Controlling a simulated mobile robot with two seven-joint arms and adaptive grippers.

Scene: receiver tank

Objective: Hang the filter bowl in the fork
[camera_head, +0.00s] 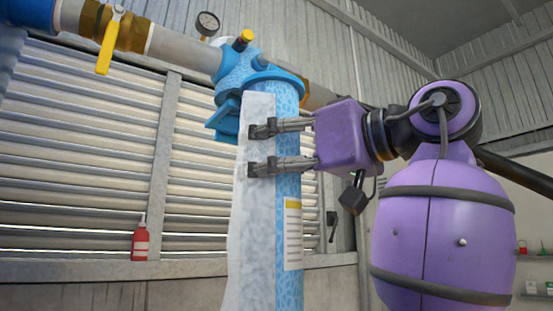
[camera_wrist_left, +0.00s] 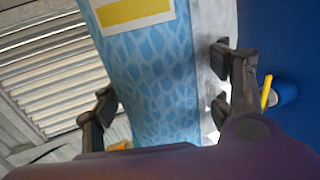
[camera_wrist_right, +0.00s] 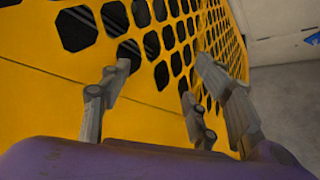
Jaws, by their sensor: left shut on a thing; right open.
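The filter bowl (camera_head: 288,190) is a tall light-blue mottled cylinder with a white and yellow label. It stands upright under the blue filter head (camera_head: 243,68); its lower end runs out of the picture. My left gripper (camera_head: 265,148) is shut on it from the right, two fingers in front across its pale strip. In the left wrist view the bowl (camera_wrist_left: 155,80) lies between the fingers (camera_wrist_left: 160,95). A blue bracket (camera_head: 222,120) shows behind the bowl; I cannot tell whether it is the fork. My right gripper (camera_wrist_right: 150,100) is open, seen only in its wrist view, with no object between its fingers.
Pipes run both ways from the head, with a yellow-handled valve (camera_head: 108,40) at left and a gauge (camera_head: 207,22) above. A red bottle (camera_head: 140,240) stands on the wall ledge. A yellow perforated panel (camera_wrist_right: 60,100) is close before my right gripper.

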